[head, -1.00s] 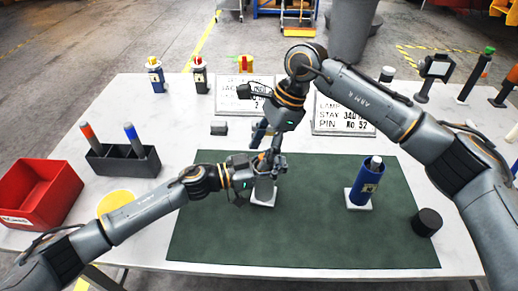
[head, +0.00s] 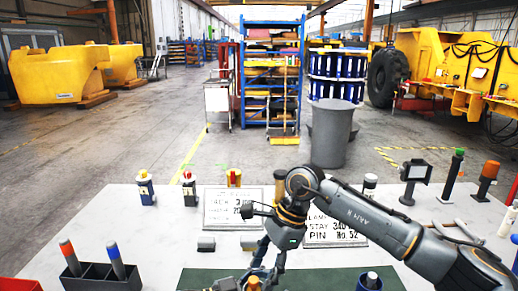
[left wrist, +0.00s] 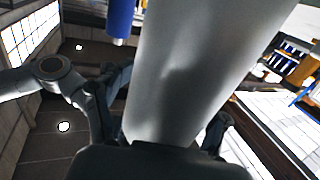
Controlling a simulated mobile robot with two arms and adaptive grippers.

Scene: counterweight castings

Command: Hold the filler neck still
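A smooth grey canister (left wrist: 190,65) fills the middle of the left wrist view, close to the camera. I cannot make out a separate filler neck on it. Dark fingers of my left gripper (left wrist: 170,140) lie on both sides of its lower part, and the gripper looks shut on it. In the head view my left gripper (head: 245,284) is cut off at the bottom edge and the canister's body is out of frame. My right gripper (head: 264,268) points down just above the left one; whether its fingers are open or closed is unclear.
A blue bottle (head: 369,282) stands to the right on the green mat (head: 320,277); it also shows in the left wrist view (left wrist: 120,20). A dark holder (head: 100,277) with two markers is at left. Sign plates (head: 232,208), small bottles and lamps line the table's back.

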